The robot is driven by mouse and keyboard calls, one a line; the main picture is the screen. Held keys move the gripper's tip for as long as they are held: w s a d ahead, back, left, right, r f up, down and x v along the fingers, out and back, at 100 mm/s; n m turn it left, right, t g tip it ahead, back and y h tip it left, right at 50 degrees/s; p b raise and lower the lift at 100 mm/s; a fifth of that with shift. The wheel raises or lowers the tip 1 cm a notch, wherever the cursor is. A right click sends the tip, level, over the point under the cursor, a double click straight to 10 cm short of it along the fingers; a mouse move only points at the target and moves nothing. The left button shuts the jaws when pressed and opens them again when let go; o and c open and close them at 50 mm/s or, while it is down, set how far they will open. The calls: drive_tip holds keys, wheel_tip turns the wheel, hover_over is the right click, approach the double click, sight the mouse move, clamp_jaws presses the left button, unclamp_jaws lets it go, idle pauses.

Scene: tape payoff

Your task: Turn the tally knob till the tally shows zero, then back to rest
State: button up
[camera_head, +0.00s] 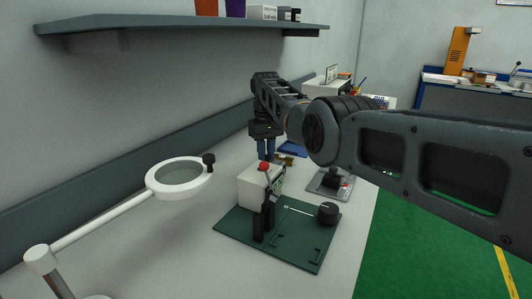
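A white box (252,188) with a red ball (263,166) on top stands on a dark green plate (292,253) on the bench. Some dark marking shows on the box's right side, but no tally digits are readable. A round black knob (327,212) sits at the plate's right corner; I cannot tell whether it is the tally knob. My gripper (265,157) points down behind the white box, apart from the black knob. Its blue fingers look close together, but their gap is unclear. Their tips are partly hidden, and I see nothing held.
A grey device (330,186) with a red button lies behind the plate. A ring magnifier (152,183) on a white arm stands left. A shelf (180,22) hangs above. Bare bench lies between magnifier and plate.

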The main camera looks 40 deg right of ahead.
drive_tip(key=o, duration=0.4)
